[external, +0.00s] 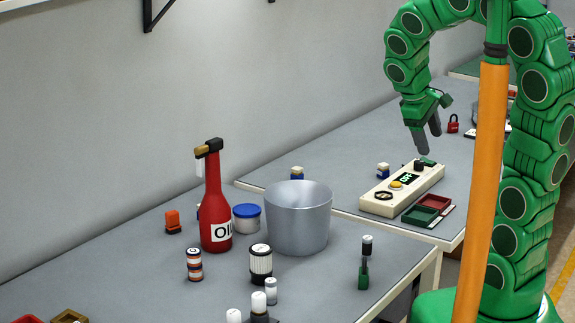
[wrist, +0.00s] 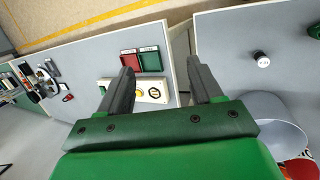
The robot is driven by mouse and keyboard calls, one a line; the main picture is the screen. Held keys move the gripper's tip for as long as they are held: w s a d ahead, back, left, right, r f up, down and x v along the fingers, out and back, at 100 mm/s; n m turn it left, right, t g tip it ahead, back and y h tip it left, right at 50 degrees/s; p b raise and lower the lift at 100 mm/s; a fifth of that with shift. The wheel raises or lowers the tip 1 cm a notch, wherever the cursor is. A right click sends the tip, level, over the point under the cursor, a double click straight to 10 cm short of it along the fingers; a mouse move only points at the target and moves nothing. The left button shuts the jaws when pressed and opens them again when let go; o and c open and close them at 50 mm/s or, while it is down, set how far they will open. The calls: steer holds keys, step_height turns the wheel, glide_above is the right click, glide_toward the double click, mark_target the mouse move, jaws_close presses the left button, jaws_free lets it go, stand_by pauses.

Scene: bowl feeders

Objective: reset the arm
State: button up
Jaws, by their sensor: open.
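My green arm bends over the back table in the external view. My gripper (external: 427,137) points down with its grey fingers apart and nothing between them, just above and behind the cream control box (external: 408,190). The box has a yellow button (external: 396,184), a black knob (external: 419,165) and a small display. In the wrist view my gripper (wrist: 162,87) has its two fingers spread wide, and the control box (wrist: 150,90) shows partly behind the left finger.
Red and green trays (external: 420,215) lie beside the box. A red padlock (external: 453,124) sits farther back. On the front table stand a red oil bottle (external: 217,205), a grey bucket (external: 298,218) and several small containers. An orange post (external: 481,190) stands in front of my arm.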

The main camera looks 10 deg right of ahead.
steer(key=s+d+f+m+g+y, duration=0.1)
steer(key=s+d+m, duration=0.3)
steer(key=s, duration=0.5)
steer(key=s+d+f+m+g+y, duration=0.1)
steer(key=s+d+m+g+y, duration=0.1)
steer(key=s, duration=0.7)
steer(key=shift+s+d+f+m+y, duration=0.35)
steer(key=shift+d+m+y, duration=0.25)
steer(key=shift+d+m, duration=0.5)
